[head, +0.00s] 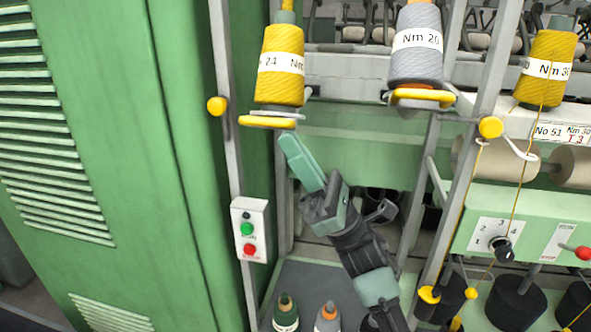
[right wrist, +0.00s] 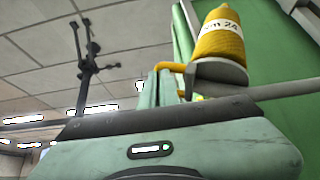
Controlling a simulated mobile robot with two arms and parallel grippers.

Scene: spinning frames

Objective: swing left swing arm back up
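The left swing arm (head: 268,122) has a yellow end and a grey plate and carries a yellow yarn cone (head: 281,65) labelled Nm 24. The cone also shows in the right wrist view (right wrist: 219,42), on its grey plate, with the yellow end (right wrist: 172,67) beside the fingertips. My right gripper (head: 290,145) points up just below the swing arm. Its green fingers (right wrist: 158,86) look together, and I see nothing between them. Whether they touch the arm I cannot tell. My left gripper is not in view.
A grey cone (head: 416,45) and another yellow cone (head: 550,68) hang to the right. A switch box (head: 250,228) with green and red buttons is on the left post. A green cabinet (head: 110,150) fills the left. Cones (head: 286,313) stand below.

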